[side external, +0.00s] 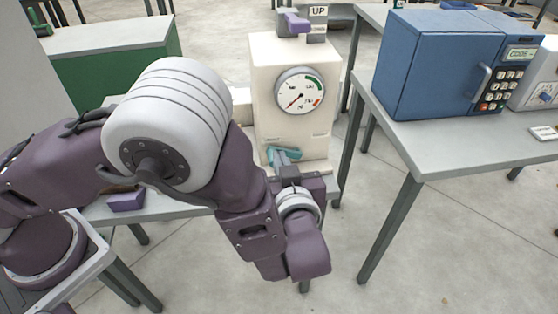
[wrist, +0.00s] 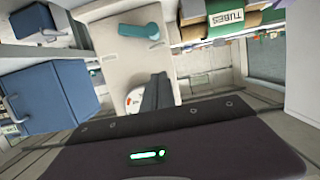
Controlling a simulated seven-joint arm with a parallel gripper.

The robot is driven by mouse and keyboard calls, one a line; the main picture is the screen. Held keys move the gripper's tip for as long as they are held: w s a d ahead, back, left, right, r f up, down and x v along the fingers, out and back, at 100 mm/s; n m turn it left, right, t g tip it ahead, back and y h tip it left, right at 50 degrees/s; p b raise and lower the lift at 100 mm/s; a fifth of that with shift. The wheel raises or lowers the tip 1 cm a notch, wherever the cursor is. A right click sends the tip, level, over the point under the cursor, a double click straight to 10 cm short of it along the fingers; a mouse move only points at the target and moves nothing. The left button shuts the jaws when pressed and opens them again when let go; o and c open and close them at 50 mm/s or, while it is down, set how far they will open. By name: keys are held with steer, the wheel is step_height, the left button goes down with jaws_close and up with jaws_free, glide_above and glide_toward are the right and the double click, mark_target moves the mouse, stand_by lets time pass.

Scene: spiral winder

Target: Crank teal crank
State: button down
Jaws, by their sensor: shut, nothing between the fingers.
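The teal crank (side external: 286,153) is low on the front of the cream machine box (side external: 268,112), below its round gauge (side external: 300,91). In the wrist view the crank (wrist: 139,30) has a rounded teal arm and a knob, and stands clear of the fingers in the picture. My gripper (side external: 287,171) is just below and in front of the crank in the side view; I cannot tell whether it touches. In the wrist view my gripper (wrist: 158,80) shows dark fingers closed together with nothing between them, overlapping the gauge's edge.
A purple lever (side external: 294,22) and an "UP" label (side external: 318,11) are on top of the machine. A blue keypad box (side external: 440,62) stands on a table to the right. A small purple block (side external: 126,201) lies on the left table. Open floor lies at front right.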

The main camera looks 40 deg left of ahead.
steer(key=w+a+f, duration=0.5)
steer(key=f, duration=0.1)
steer(key=shift+w+a, duration=0.2)
steer(key=shift+s+a+f, duration=0.15)
steer(key=shift+f, duration=0.45)
